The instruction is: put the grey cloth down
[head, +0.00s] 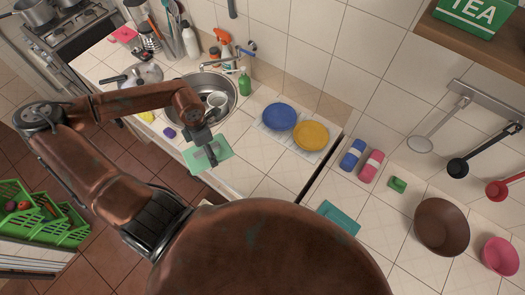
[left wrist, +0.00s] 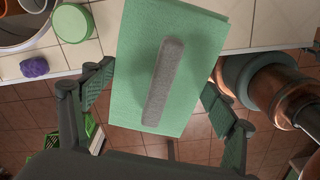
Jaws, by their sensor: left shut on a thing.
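A pale green rectangular piece, seemingly a folded cloth, (head: 222,150) is at the counter's front edge below the sink. In the left wrist view the green piece (left wrist: 195,40) fills the middle and bears a grey strip (left wrist: 163,82). The piece overlaps the counter edge and the floor in the wrist view. I cannot tell its height above the counter. My right gripper is not in view.
Blue (head: 279,117) and yellow (head: 311,135) plates lie to the right. A purple sponge (head: 169,132) is left of the gripper. Bare tiles (head: 262,160) lie right of the green piece.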

